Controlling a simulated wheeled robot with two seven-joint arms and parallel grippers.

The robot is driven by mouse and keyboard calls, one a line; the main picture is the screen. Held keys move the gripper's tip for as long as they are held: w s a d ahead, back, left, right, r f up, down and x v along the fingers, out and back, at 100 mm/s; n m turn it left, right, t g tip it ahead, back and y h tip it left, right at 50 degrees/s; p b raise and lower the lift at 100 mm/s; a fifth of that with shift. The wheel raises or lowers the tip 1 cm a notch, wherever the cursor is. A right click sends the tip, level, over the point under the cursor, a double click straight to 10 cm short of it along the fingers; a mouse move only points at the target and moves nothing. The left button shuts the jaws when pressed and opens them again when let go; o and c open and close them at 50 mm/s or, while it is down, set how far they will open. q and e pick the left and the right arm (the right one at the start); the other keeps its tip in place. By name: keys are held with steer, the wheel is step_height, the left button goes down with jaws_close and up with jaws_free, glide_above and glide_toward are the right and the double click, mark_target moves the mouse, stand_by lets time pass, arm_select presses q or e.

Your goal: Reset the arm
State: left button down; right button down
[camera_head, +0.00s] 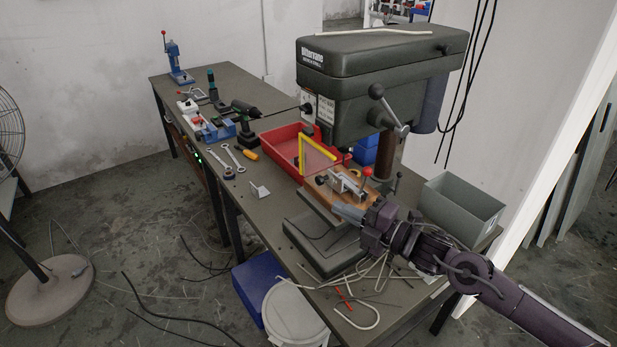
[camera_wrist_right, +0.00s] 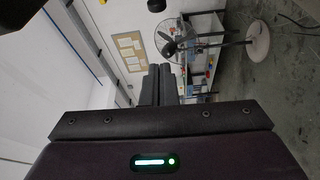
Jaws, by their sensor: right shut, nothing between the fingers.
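My right arm comes in from the lower right in the head view. Its gripper (camera_head: 347,212) is at the front edge of the drill press's wooden work plate (camera_head: 325,197), below the drill head. In the right wrist view the gripper fingers (camera_wrist_right: 158,84) are together, with nothing between them. The drill press (camera_head: 380,75) is dark green, with a lever and a red-tipped handle. A metal vise (camera_head: 345,182) sits on the work plate just behind the gripper. I cannot tell whether the gripper touches the plate. My left gripper is in neither view.
A red tray (camera_head: 285,150) with a yellow frame (camera_head: 302,155) stands left of the press. A grey open bin (camera_head: 460,207) stands to the right, near my arm. Loose cables lie on the table's front. Wrenches, a cordless drill (camera_head: 244,120) and a metal plate piece (camera_head: 260,191) lie further left.

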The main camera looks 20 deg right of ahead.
steer(key=s+a+f+m+g+h, duration=0.3)
steer(key=s+f+m+h, duration=0.2)
steer(key=f+m+h, duration=0.45)
steer(key=s+a+f+m+g, duration=0.2)
steer(key=s+a+m+g, duration=0.1)
steer(key=s+m+g, duration=0.4)
steer(key=s+a+f+m+g, duration=0.2)
steer(key=s+a+m, duration=0.25)
steer(key=s, duration=0.35)
step_height(320, 180, down, 30)
steer(key=s+g, duration=0.1)
steer(key=s, duration=0.2)
steer(key=s+d+f, duration=0.2)
steer(key=s+f, duration=0.7)
steer(key=s+d+f+g, duration=0.1)
steer(key=s+d+f, duration=0.1)
steer(key=s+f, duration=0.7)
steer(key=shift+s+d+g, duration=0.25)
steer(key=shift+s+g, duration=0.05)
steer(key=shift+s, duration=0.2)
steer(key=shift+f, duration=0.15)
